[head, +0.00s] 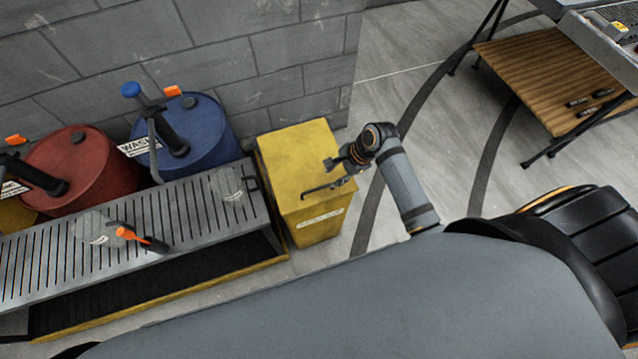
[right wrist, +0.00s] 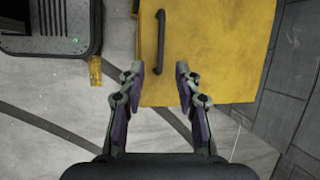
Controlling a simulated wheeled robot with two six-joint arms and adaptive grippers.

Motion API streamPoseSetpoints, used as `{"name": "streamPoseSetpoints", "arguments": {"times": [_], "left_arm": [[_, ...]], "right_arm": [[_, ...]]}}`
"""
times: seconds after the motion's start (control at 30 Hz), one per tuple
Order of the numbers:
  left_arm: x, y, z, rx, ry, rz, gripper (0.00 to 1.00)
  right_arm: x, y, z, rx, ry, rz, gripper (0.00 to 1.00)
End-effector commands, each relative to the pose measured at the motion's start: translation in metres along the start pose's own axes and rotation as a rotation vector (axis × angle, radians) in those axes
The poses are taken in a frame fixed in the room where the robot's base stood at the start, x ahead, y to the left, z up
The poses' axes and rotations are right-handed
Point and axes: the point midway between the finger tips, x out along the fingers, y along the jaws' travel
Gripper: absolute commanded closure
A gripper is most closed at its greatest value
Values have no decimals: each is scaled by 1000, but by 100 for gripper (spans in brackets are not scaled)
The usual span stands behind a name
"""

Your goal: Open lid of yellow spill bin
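The yellow spill bin (head: 290,155) stands against the block wall at the end of the grated bench, with a white label on its front. Its lid (right wrist: 222,45) lies flat and closed. A dark bar handle (right wrist: 160,42) on the lid shows in the right wrist view. In the head view my right gripper (head: 338,172) is over the bin's right front part. My left gripper is not in view.
A grated bench (head: 135,225) runs left of the bin, with an orange-tipped tool (head: 140,239) on it. Blue (head: 205,135) and red (head: 75,170) drums stand behind it. A wooden shelf (head: 540,75) is at the upper right. Floor right of the bin is clear.

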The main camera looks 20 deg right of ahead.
Motion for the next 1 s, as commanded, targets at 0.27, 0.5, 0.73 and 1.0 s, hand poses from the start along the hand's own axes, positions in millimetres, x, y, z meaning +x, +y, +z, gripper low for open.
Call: {"name": "streamPoseSetpoints", "arguments": {"times": [0.27,0.5,0.73,1.0], "left_arm": [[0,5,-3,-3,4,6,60],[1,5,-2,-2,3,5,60],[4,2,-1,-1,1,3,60],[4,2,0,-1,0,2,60]], "right_arm": [[9,-3,2,43,-14,3,66],[59,-2,3,41,-14,4,66],[96,-2,3,40,-12,2,66],[104,-2,3,37,-10,1,66]]}}
